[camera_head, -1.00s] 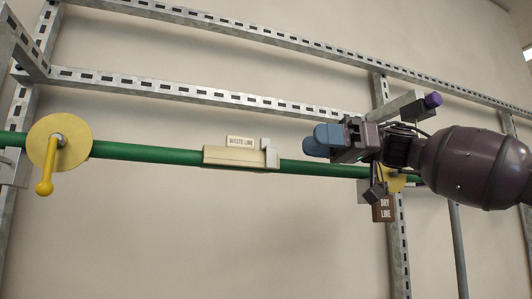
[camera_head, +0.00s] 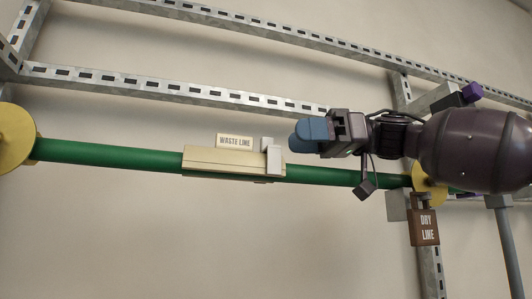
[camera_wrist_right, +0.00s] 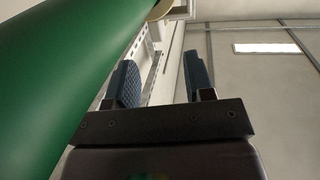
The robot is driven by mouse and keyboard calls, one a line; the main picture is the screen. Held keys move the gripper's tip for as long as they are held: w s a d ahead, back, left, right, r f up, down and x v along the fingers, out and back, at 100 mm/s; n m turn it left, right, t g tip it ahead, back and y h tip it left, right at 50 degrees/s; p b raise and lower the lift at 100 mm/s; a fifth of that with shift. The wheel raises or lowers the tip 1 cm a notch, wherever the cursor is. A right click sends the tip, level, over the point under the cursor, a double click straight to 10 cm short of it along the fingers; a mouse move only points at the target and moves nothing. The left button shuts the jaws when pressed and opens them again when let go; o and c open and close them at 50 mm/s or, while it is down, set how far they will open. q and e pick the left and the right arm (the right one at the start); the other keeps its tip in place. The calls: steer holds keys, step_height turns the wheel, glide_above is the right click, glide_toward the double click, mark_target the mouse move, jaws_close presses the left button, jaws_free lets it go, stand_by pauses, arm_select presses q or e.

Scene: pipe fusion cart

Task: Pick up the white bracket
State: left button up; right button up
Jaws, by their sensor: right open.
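A small white bracket (camera_head: 273,159) sits upright over the right end of a cream block (camera_head: 212,161) on the green pipe (camera_head: 100,153). My right gripper (camera_head: 304,134) comes in from the right, with its blue fingers just right of the bracket and slightly above the pipe. They look apart from the bracket. In the right wrist view the two fingers (camera_wrist_right: 163,82) stand apart with nothing between them, and the green pipe (camera_wrist_right: 50,60) passes close on the left. The bracket is not seen there. My left gripper is not in view.
A "WASTE LINE" label (camera_head: 235,142) stands behind the block. Yellow discs (camera_head: 14,138) flank the pipe, the right one (camera_head: 428,186) above a brown "DRY LINE" tag (camera_head: 424,228). A slotted metal rail (camera_head: 170,88) runs above. The wall below the pipe is clear.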

mark_target(272, 140)
steer(key=shift+w+a+f, duration=0.1)
steer(key=shift+a+f, duration=0.05)
steer(key=shift+a, duration=0.2)
steer(key=a, duration=0.3)
steer(key=a+p, duration=0.1)
steer(key=a, duration=0.1)
steer(key=shift+s+f, duration=0.25)
steer(key=shift+s, duration=0.15)
steer(key=shift+d, duration=0.1)
jaws_close()
steer(key=shift+r, duration=0.15)
step_height(272, 140, up, 10)
steer(key=shift+f, duration=0.15)
